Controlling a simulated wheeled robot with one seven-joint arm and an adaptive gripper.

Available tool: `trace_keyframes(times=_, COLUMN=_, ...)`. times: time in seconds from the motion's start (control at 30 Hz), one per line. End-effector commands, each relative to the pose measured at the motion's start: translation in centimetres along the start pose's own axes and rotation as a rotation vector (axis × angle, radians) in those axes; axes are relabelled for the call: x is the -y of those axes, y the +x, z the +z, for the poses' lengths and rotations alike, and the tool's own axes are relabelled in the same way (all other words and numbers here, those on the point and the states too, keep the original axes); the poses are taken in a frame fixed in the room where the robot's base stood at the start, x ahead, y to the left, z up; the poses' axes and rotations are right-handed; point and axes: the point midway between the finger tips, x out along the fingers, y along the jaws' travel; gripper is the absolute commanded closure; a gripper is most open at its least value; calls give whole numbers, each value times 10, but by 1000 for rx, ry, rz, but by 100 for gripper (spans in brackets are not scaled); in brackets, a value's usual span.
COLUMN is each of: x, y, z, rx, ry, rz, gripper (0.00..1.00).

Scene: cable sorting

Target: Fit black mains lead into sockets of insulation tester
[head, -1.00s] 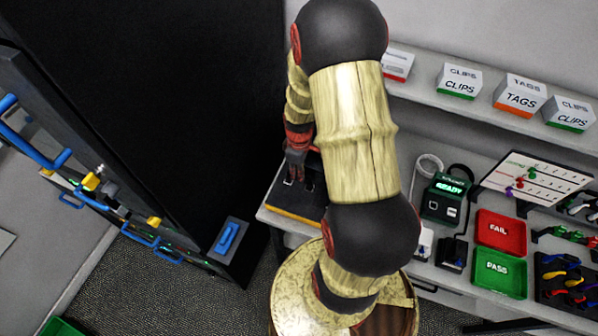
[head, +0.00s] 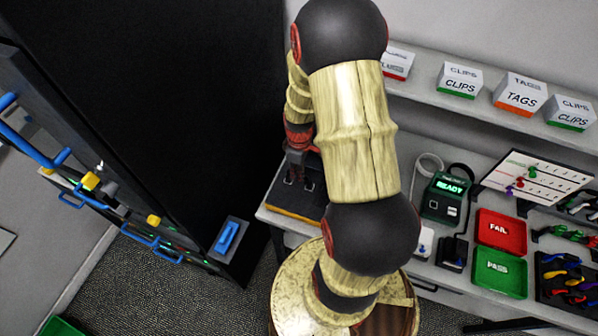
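The insulation tester (head: 443,200) is a dark green box with a lit READY display, on the bench right of my arm. Its front has small pale socket panels, too small to make out clearly. A black cable loop arches behind the tester; I cannot tell whether it is the mains lead. My gripper (head: 297,162) points down over a black tray with a yellow edge (head: 291,212) at the bench's left end. My arm partly hides the gripper and tray. Small dark pieces with pale marks show in the tray. The fingers are too small and dark to read.
A red FAIL tray (head: 499,230) and a green PASS tray (head: 499,273) sit right of the tester. A tilted white board (head: 535,178) stands behind them. Labelled boxes line the shelf above. A tall black cabinet (head: 160,100) stands close on the left.

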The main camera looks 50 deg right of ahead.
Motion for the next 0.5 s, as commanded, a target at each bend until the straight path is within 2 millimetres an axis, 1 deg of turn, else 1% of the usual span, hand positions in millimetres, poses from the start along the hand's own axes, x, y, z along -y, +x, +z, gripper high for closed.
trace_keyframes(times=0.03, x=0, y=0, z=0, rx=0, ry=0, rz=0, gripper=82)
trace_keyframes(times=0.3, x=0, y=0, z=0, rx=0, ry=0, rz=0, gripper=66)
trace_keyframes(times=0.5, x=0, y=0, z=0, rx=0, ry=0, rz=0, gripper=66)
